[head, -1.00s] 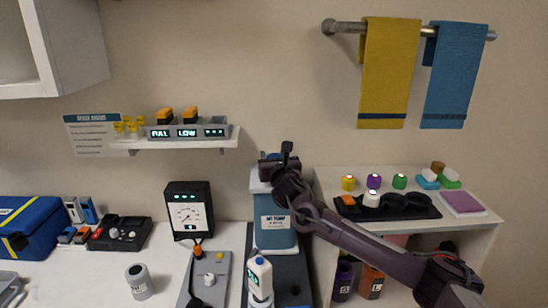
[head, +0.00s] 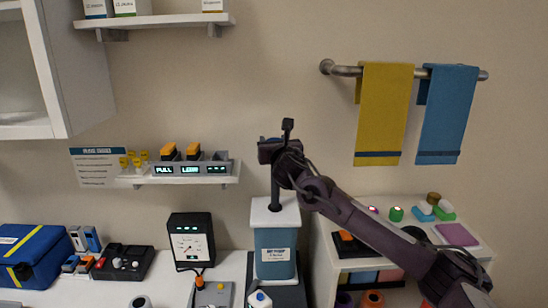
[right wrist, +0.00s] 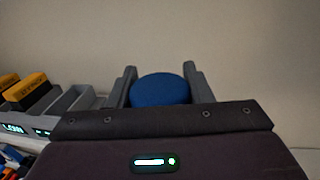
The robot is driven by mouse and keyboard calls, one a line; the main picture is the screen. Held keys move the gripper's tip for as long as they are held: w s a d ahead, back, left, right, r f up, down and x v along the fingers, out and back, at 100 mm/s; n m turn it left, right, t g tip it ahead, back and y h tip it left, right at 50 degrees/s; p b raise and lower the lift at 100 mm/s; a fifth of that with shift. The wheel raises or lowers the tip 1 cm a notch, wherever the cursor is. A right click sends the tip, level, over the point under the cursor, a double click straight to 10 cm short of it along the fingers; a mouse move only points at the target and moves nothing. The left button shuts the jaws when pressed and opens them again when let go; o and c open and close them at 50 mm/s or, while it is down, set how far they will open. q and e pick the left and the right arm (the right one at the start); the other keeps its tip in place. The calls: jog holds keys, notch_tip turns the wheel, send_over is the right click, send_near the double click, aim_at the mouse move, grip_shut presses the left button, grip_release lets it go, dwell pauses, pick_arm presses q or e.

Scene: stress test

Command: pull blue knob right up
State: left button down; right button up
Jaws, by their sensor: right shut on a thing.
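The blue knob (right wrist: 160,89) sits between the two fingers of my right gripper (right wrist: 160,80) in the right wrist view. In the head view my right gripper (head: 270,150) is shut on it, high above the pump, and hides most of the knob. A dark rod (head: 275,188) runs from below the gripper down into the white lid (head: 262,217) of the blue pump box (head: 275,262). The box stands upright on the counter with a white label on its front. My left gripper is not in view.
A wall shelf (head: 215,180) with a grey display unit (head: 190,170) is left of the gripper. A black gauge (head: 190,240) stands left of the pump. A shelf unit (head: 365,263) stands right, under my arm. Towels (head: 385,115) hang at upper right.

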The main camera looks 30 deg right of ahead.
aim_at(274, 138)
jog(key=shift+d+r+p, duration=0.1)
jog(key=shift+r+p, duration=0.4)
jog(key=shift+r, duration=1.9)
jog(key=o, duration=1.4)
jog(key=shift+f, duration=0.25)
